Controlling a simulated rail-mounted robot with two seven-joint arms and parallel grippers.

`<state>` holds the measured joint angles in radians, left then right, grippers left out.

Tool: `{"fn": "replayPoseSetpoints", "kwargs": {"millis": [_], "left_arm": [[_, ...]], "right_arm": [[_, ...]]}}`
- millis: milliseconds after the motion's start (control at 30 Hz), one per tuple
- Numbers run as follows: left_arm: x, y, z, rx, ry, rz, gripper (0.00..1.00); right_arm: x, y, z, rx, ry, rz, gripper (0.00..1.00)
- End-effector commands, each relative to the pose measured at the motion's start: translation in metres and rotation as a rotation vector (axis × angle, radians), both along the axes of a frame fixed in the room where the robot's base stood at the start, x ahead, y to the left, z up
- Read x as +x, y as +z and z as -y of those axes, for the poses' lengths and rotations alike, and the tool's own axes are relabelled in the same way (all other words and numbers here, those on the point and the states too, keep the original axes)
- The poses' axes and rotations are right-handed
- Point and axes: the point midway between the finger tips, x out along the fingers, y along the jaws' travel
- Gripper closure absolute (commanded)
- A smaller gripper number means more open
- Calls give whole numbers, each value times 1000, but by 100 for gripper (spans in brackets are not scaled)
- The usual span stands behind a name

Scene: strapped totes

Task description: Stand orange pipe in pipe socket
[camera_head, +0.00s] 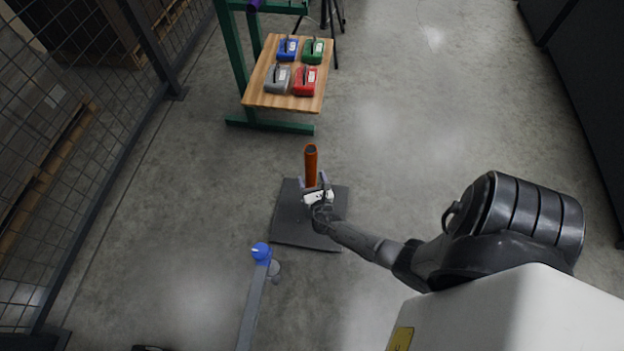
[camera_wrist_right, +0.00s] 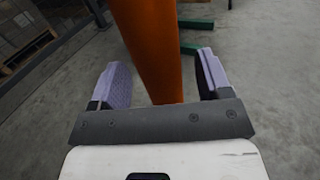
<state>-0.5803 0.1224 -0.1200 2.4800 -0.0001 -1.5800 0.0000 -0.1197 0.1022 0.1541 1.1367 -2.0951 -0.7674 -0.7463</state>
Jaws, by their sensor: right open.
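The orange pipe (camera_head: 311,165) stands upright over the dark square base plate (camera_head: 290,222) on the floor. Its open top end shows in the head view. My right gripper (camera_head: 316,184) is at the pipe's near side, low on it. In the right wrist view the pipe (camera_wrist_right: 152,45) rises between the two spread fingers of the right gripper (camera_wrist_right: 160,82), with a gap on each side. The right gripper is open. The pipe's lower end and any socket around it are hidden behind the gripper. My left gripper does not show.
A wooden-topped table (camera_head: 290,103) with blue, green, grey and red cases stands beyond the plate. A grey post with a blue top (camera_head: 261,252) stands near the plate's front left corner. Mesh fencing (camera_head: 95,130) runs along the left. The floor right of the table is clear.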

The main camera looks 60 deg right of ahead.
Motion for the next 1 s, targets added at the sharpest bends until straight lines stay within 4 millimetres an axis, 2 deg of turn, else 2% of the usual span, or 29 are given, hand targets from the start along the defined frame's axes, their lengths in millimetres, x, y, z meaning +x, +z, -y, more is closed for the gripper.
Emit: {"fn": "replayPoseSetpoints", "kwargs": {"millis": [200,333,800,1000], "left_arm": [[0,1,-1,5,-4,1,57],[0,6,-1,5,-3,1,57],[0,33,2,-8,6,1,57],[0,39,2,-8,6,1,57]], "right_arm": [[-2,-1,-1,1,0,-3,29],[-10,0,-9,1,1,-4,29],[-71,2,-72,1,1,-3,29],[-88,1,-90,1,0,-2,29]]}}
